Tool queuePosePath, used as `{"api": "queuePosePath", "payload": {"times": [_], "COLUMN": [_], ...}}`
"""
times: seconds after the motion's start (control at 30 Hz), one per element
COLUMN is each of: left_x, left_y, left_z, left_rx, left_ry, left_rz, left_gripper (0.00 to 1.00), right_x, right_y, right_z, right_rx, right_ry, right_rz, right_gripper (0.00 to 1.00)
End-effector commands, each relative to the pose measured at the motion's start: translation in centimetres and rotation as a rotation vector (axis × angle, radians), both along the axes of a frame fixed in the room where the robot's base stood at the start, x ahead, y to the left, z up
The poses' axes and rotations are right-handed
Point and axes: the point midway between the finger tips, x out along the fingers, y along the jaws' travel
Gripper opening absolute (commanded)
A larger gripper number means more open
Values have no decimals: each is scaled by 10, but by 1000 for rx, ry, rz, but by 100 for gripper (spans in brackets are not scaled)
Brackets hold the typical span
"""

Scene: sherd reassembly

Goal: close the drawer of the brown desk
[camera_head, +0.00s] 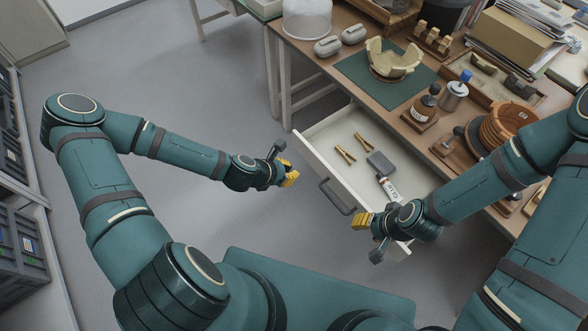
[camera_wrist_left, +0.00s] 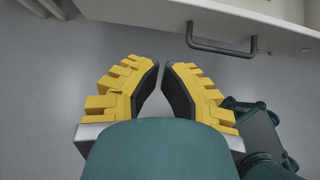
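The brown desk (camera_head: 322,63) stands at the upper right. Its white drawer (camera_head: 322,136) is pulled out toward me, with a dark bar handle (camera_head: 337,198) on its front. The drawer front also shows at the top of the left wrist view (camera_wrist_left: 282,36), with the handle (camera_wrist_left: 222,50) beyond my fingers. My left gripper (camera_head: 289,173) is empty, left of the drawer and apart from the handle; its yellow fingers (camera_wrist_left: 164,82) have a narrow gap at the tips. My right gripper (camera_head: 361,221) is near the drawer front's right part; its finger gap is not clear.
Inside the drawer lie two wooden clips (camera_head: 345,155), a grey block (camera_head: 380,163) and a labelled tube (camera_head: 389,187). A partly rebuilt bowl (camera_head: 392,63) stands on a green mat (camera_head: 357,76) on the desktop. The floor (camera_head: 225,100) left of the drawer is clear.

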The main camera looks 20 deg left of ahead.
Motion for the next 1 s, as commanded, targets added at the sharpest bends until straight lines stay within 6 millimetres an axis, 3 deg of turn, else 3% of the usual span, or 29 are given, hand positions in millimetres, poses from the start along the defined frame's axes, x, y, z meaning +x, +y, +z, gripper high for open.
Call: {"api": "queuePosePath", "payload": {"times": [0.4,0.7,1.0], "left_x": [46,74,77], "left_y": [-35,-55,-57], "left_z": [-61,-57,-56], "left_rx": [1,3,2], "left_ry": [1,-1,1], "left_rz": [-4,-6,-4], "left_gripper": [0,0,0], "right_x": [4,6,6], "right_y": [-1,-1,-1], "right_z": [-23,-27,-27], "right_rx": [-2,-3,-3], "right_ry": [-10,-14,-14], "right_rz": [-3,-3,-3], "right_gripper": [47,47,47]}}
